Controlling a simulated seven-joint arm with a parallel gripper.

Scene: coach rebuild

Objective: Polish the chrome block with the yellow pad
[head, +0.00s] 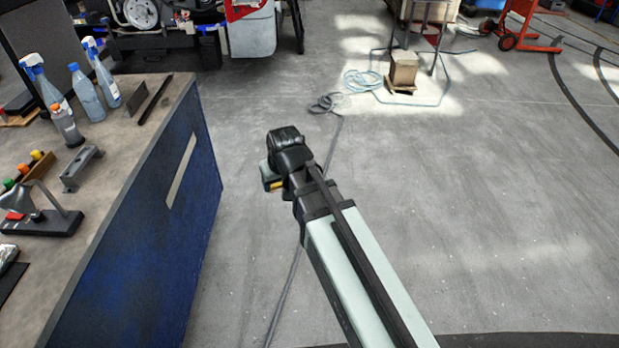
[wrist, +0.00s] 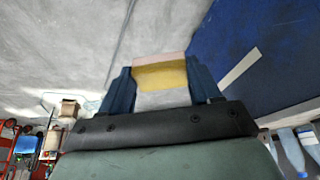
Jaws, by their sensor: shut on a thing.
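My gripper (wrist: 162,84) is shut on the yellow pad (wrist: 160,76), which sits between the two dark fingertips and has a pale pink layer along one side. I cannot pick out the chrome block for certain. A grey metal piece (head: 82,168) lies on the bench, and a shiny silver thing (head: 8,257) is cut off at the left edge.
The blue-sided workbench (head: 110,215) fills the left. On its top stand spray bottles (head: 104,72), a dark bottle (head: 66,126), a rack with coloured caps (head: 28,170) and a dark-based tool (head: 42,221). A hose (head: 325,103) lies on the floor beyond.

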